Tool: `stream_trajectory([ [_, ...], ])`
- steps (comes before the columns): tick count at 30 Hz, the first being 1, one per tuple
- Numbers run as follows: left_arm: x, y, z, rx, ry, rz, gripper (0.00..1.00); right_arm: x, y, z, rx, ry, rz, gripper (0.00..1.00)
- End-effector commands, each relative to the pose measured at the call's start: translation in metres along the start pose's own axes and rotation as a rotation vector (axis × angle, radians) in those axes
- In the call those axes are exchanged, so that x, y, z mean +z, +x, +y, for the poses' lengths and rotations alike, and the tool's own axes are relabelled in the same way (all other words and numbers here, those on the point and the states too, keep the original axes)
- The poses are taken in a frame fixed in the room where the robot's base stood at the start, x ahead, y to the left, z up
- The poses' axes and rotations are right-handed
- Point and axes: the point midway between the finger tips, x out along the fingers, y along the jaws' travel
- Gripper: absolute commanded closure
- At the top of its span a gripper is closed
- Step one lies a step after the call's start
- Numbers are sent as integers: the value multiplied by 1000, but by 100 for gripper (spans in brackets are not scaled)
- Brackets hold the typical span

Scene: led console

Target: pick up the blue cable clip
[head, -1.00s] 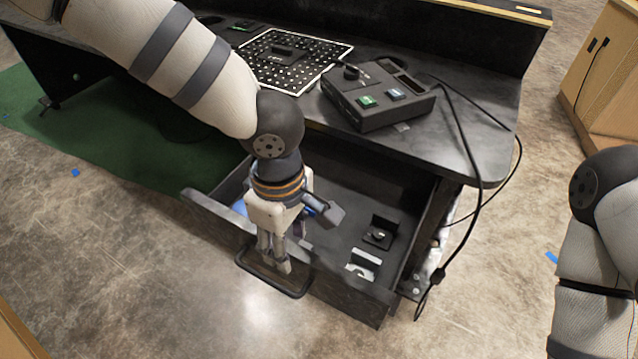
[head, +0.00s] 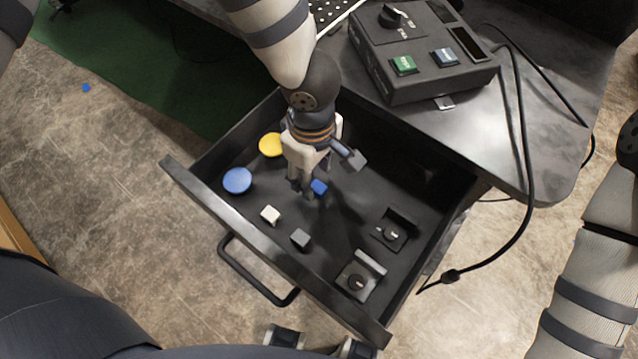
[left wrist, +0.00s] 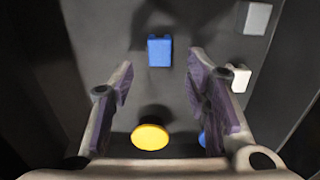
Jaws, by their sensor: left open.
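The blue cable clip (head: 319,187) is a small blue block on the floor of the open drawer (head: 222,208). My left gripper (head: 303,188) points down into the drawer right beside the clip, partly covering it in the head view. In the left wrist view the clip (left wrist: 159,50) lies ahead of the gap between the open fingers of my left gripper (left wrist: 161,72), apart from both. The fingers hold nothing. My right gripper is out of view; only part of the right arm shows.
The drawer also holds a yellow disc (head: 271,145), a blue disc (head: 237,181), a white block (head: 270,215), a grey block (head: 301,239) and two dark bracket-like parts (head: 395,230) (head: 360,277). A console box (head: 425,60) with a cable sits on the desk above.

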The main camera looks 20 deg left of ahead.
Motion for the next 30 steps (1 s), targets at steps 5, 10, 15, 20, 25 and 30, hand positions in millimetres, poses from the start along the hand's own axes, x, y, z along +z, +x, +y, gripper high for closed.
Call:
stream_trajectory([
  [5, 0, 27, -1, 0, 1, 2, 57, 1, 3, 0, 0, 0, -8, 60],
  [10, -1, 28, 0, 3, -1, 0, 57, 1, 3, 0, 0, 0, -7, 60],
  [15, 0, 28, 0, 3, -1, 0, 82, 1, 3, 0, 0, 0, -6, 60],
  [20, 0, 28, -1, 3, -1, 1, 93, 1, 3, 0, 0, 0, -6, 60],
  [25, 0, 28, -1, 3, -2, 1, 93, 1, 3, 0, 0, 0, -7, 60],
  [30, 0, 20, 0, 4, -4, 0, 93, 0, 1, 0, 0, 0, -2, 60],
])
